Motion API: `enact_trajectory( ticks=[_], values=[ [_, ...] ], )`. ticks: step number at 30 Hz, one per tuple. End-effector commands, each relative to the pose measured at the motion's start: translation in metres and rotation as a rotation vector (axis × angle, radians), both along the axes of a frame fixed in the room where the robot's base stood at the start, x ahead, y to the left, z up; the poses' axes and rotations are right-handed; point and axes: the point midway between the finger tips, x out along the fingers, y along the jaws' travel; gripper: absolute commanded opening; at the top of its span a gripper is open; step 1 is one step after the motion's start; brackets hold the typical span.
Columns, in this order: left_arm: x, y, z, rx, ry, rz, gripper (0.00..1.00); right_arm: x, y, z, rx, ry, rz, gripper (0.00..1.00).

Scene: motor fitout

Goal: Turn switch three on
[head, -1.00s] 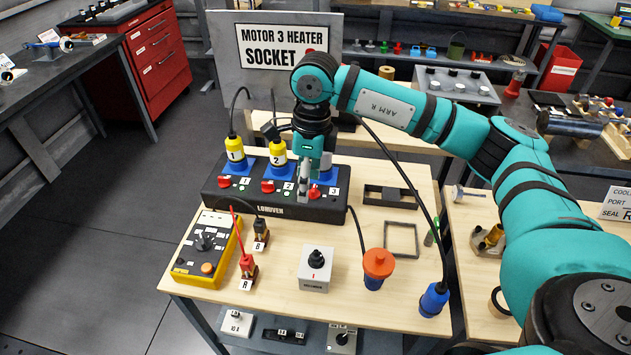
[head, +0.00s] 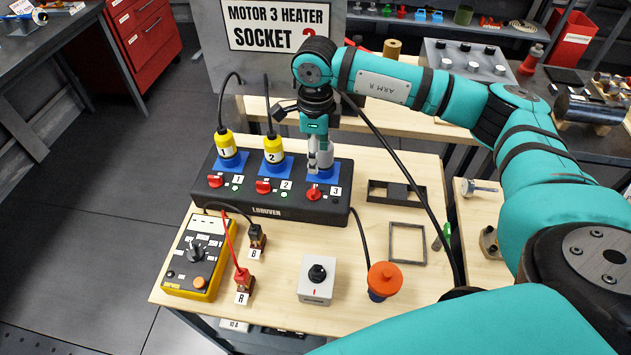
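The black socket box (head: 325,212) stands at the back of the wooden table, with sockets and red switches numbered 1 to 3. Switch three (head: 313,193) is the rightmost red knob, next to the label 3; its exact angle is hard to read. Switch one (head: 215,181) and switch two (head: 263,186) are to its left, each with a small green light beside it. My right gripper (head: 319,171) points down just behind switch three, over socket 3's blue base. Its fingers look close together, but their gap and any contact are unclear. My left gripper is out of view.
Yellow plugs stand in sockets 1 (head: 226,144) and 2 (head: 273,150). In front are a yellow meter (head: 190,262), a grey single-switch box (head: 318,280) and an orange-capped connector (head: 384,278). A black cable runs down past the box's right side. A motor 3 heater sign (head: 278,24) stands behind.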

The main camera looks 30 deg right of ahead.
Motion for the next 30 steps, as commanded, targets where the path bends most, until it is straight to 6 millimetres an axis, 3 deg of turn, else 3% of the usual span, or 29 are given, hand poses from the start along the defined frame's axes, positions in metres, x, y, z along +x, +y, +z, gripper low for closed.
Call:
enact_trajectory(
  ticks=[5, 15, 21, 30],
  values=[
    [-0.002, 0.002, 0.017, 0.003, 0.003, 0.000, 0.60, -0.002, 0.000, -0.037, 0.000, 0.005, 0.000, 0.56],
    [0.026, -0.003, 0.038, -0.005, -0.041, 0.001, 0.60, 0.000, 0.001, -0.103, 0.000, 0.002, 0.000, 0.56],
    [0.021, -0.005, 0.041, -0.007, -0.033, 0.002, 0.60, 0.000, 0.000, -0.120, 0.001, 0.000, -0.001, 0.56],
    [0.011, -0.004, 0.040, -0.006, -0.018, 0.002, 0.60, 0.000, 0.000, -0.123, 0.001, -0.001, 0.000, 0.56]
  ],
)
